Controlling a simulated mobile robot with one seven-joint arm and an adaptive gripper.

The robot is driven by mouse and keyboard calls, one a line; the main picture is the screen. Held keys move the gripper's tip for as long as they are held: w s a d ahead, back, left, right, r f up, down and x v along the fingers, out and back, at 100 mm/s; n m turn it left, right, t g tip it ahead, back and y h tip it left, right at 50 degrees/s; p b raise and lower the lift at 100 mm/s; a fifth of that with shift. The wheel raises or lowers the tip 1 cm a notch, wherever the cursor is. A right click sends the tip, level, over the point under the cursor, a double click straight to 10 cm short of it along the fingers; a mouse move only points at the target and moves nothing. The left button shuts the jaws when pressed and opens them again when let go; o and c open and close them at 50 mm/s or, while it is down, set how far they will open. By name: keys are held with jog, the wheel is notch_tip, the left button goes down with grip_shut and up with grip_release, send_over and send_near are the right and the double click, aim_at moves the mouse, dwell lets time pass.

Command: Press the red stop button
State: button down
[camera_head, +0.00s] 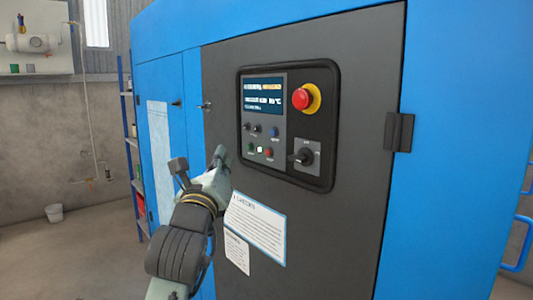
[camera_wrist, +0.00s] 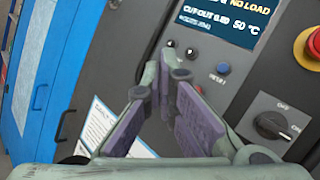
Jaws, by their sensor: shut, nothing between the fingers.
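A small red button (camera_head: 268,152) sits low on the control panel (camera_head: 328,170), beside a white square and a green button (camera_head: 251,147). A large red mushroom button (camera_head: 301,98) on a yellow collar is higher, right of the display. Its edge also shows in the wrist view (camera_wrist: 315,43). My gripper (camera_head: 219,156) is left of the panel, near the dark cabinet door. In the wrist view my gripper (camera_wrist: 165,62) is shut and empty, its tips over the panel's lower left part.
A rotary switch (camera_head: 301,157) juts out right of the small buttons. A blue button (camera_head: 274,131) and dark buttons lie under the display (camera_head: 263,95). Paper labels (camera_head: 256,228) are on the door below. A door handle (camera_head: 205,106) and a hinge (camera_head: 398,131) stick out.

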jog(key=p, duration=0.1)
send_near(261, 140)
jog(key=shift+w+a+r, duration=0.1)
jog(key=shift+w+r, duration=0.2)
jog(key=shift+w, duration=0.4)
jog(key=shift+w+a+r, duration=0.1)
jog(key=shift+w+r, duration=0.2)
jog(key=shift+w, duration=0.45)
dwell(0.4)
jog(key=shift+w+d, duration=0.25)
jog(key=shift+d, duration=0.1)
jog(key=shift+w+d, duration=0.25)
jog(key=shift+d, duration=0.05)
dwell(0.7)
dwell(0.3)
jog(key=shift+s+a, duration=0.5)
jog(key=shift+a, duration=0.1)
jog(key=shift+a, duration=0.15)
jog(key=s+a, duration=0.1)
jog(key=a, duration=0.1)
jog(key=s+a+b, duration=0.1)
jog(key=s, duration=0.1)
jog(key=shift+a, duration=0.4)
